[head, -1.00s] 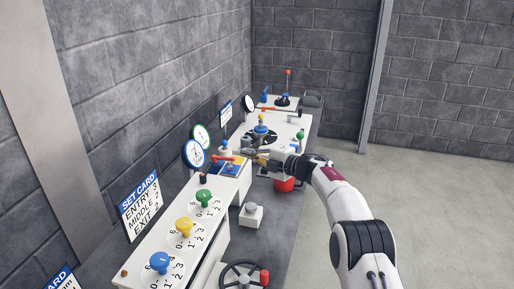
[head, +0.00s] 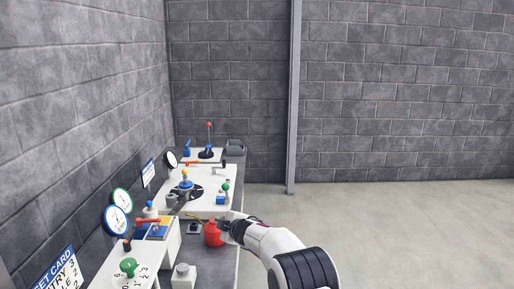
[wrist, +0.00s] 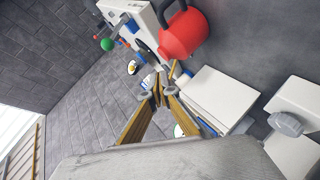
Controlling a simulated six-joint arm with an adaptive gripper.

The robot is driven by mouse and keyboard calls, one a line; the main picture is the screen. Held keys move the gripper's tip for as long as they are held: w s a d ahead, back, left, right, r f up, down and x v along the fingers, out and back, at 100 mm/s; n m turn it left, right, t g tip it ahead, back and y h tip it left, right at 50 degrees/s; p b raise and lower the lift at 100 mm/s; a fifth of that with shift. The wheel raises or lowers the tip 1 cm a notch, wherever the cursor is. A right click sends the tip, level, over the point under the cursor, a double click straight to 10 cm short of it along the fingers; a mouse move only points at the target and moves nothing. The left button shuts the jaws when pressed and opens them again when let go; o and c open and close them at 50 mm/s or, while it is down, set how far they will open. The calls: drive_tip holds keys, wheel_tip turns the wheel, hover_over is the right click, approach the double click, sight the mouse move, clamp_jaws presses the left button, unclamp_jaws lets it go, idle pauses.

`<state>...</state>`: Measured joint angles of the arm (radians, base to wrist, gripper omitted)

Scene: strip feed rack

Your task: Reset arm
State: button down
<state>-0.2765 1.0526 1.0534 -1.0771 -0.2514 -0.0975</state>
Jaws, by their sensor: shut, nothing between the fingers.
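My gripper (head: 194,215) is at the end of my white arm, over the bench beside the red kettle-like container (head: 213,235). In the wrist view its two gold-brown fingers (wrist: 160,90) come together at the tips, shut with nothing between them. The red container (wrist: 184,34) shows there above and to the right of the fingers, apart from them. In the head view my gripper partly covers the top of the red container.
The bench runs along the left wall. It carries a green knob (head: 128,266), a blue-and-yellow panel (head: 158,231), round dials (head: 118,221), a white plate with a black disc (head: 215,206) and a red-tipped lever (head: 209,126). The floor (head: 400,225) at right is clear.

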drive_tip(key=s+d+r+m+g+h, duration=0.1)
drive_tip(key=s+d+r+m+h, duration=0.2)
drive_tip(key=s+d, duration=0.45)
drive_tip(key=s+d+r+m+g+h, duration=0.1)
drive_tip(key=s+d+m+g+h, duration=0.1)
drive_tip(key=s+d+m, duration=0.35)
drive_tip(key=s+d+r+m+g+h, duration=0.1)
drive_tip(key=s+d+r+m+h, duration=0.15)
drive_tip(key=s+d, duration=0.6)
drive_tip(key=s+d+r+m, duration=0.2)
drive_tip(key=s+d, duration=0.1)
drive_tip(key=s, duration=1.1)
drive_tip(key=s+d+r+m+g, duration=0.1)
drive_tip(key=s+d+r+m, duration=0.1)
drive_tip(key=s, duration=1.2)
drive_tip(key=s+d+r+m+g, duration=0.1)
drive_tip(key=s+d+r+m, duration=0.2)
drive_tip(key=s, duration=1.1)
drive_tip(key=shift+d+r+y, duration=0.15)
drive_tip(key=shift+d+y, duration=0.3)
drive_tip(key=c, duration=2.8)
unclamp_jaws()
